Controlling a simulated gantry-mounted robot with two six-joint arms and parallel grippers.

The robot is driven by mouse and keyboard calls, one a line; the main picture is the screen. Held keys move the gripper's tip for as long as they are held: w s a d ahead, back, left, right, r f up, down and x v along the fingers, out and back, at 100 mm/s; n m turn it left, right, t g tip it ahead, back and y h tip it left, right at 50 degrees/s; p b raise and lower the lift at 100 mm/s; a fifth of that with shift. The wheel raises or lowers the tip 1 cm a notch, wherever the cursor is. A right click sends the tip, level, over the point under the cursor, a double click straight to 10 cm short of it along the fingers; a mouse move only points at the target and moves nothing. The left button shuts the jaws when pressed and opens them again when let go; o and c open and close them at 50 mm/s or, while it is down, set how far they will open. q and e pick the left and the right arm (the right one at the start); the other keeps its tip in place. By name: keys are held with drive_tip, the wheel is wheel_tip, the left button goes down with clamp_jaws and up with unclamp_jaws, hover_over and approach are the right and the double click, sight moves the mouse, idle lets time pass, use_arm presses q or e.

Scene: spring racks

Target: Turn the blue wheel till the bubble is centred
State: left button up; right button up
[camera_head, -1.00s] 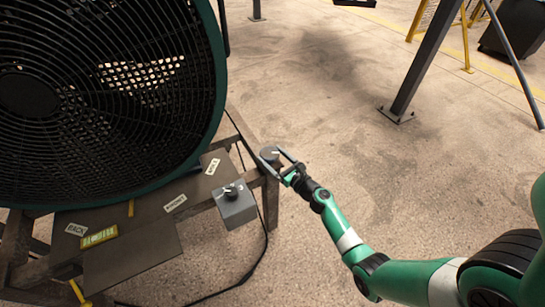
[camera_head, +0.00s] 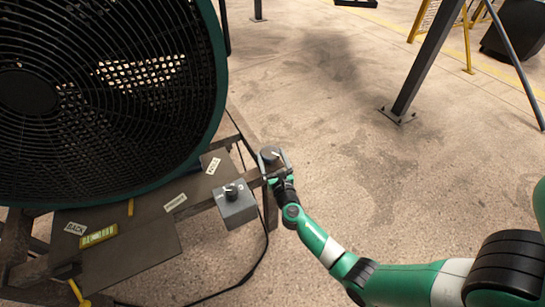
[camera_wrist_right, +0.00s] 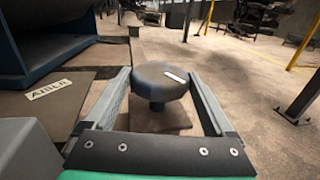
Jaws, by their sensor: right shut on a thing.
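The wheel (camera_head: 270,153) is a small, dark round disc with a white mark, on the right corner of the fan's frame; little blue shows on it. It also appears in the right wrist view (camera_wrist_right: 158,84), upright on a short stem. My right gripper (camera_head: 272,162) is shut on the wheel, with one finger along each side; the fingers also show in the right wrist view (camera_wrist_right: 160,78). A yellow strip (camera_head: 98,236), which looks like the level, lies by the BACK label; I cannot make out its bubble. My left gripper is not in view.
A big green-rimmed fan (camera_head: 214,90) stands at the left. A grey box with a black knob (camera_head: 237,205) sits close to the wheel, left of my right gripper. A cable (camera_head: 258,262) runs over the floor. The floor to the right is open up to a dark post (camera_head: 425,65).

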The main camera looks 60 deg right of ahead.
drive_tip(key=shift+w+a+f+m+g+h, duration=0.1)
drive_tip(key=shift+m+g+h, duration=0.45)
drive_tip(key=shift+g, duration=0.25)
drive_tip(key=shift+w+a+f+m+g+h, duration=0.1)
drive_tip(key=shift+m+g+h, duration=0.35)
drive_tip(key=shift+m+g, duration=0.3)
drive_tip(key=shift+g, duration=0.35)
drive_tip(key=o, duration=1.1)
drive_tip(key=shift+d+r, duration=0.1)
drive_tip(key=shift+r, duration=0.05)
